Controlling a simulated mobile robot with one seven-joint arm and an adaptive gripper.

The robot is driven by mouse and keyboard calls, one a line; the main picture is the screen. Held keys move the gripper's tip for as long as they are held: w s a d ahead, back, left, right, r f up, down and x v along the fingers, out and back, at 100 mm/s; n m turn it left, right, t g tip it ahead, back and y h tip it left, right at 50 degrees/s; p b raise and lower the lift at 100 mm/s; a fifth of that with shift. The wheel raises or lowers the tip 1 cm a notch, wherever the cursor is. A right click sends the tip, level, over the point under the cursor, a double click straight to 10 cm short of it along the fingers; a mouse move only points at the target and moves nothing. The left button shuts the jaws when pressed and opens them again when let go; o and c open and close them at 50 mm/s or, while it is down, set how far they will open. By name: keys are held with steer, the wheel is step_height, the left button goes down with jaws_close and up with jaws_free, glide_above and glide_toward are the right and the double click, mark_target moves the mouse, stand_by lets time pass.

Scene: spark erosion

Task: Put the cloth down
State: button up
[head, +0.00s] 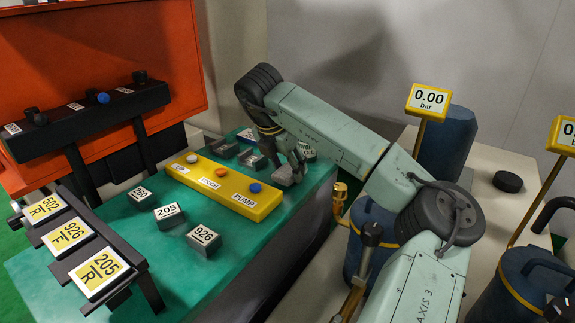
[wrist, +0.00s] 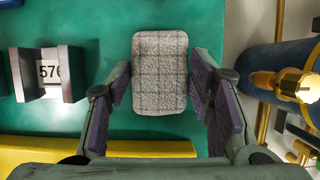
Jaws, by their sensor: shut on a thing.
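The cloth (wrist: 160,72) is a grey, checked pad with rounded corners, seen in the wrist view over the green table top. My gripper (wrist: 160,88) has its two purple-padded fingers on either side of the cloth and is shut on it. In the head view my gripper (head: 290,172) is low over the far right part of the green table (head: 150,245), just behind the yellow button box. Whether the cloth touches the table cannot be told.
The yellow button box (head: 225,187) lies in front of my gripper. A dark holder with a block marked 576 (wrist: 48,73) stands to its left. Blue tanks (wrist: 290,68) with brass fittings stand beyond the table's right edge.

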steer(key=o, duration=1)
steer(key=shift+o, duration=0.2)
steer(key=shift+r, duration=0.1)
steer(key=b+v, duration=0.3)
steer(key=v, duration=0.9)
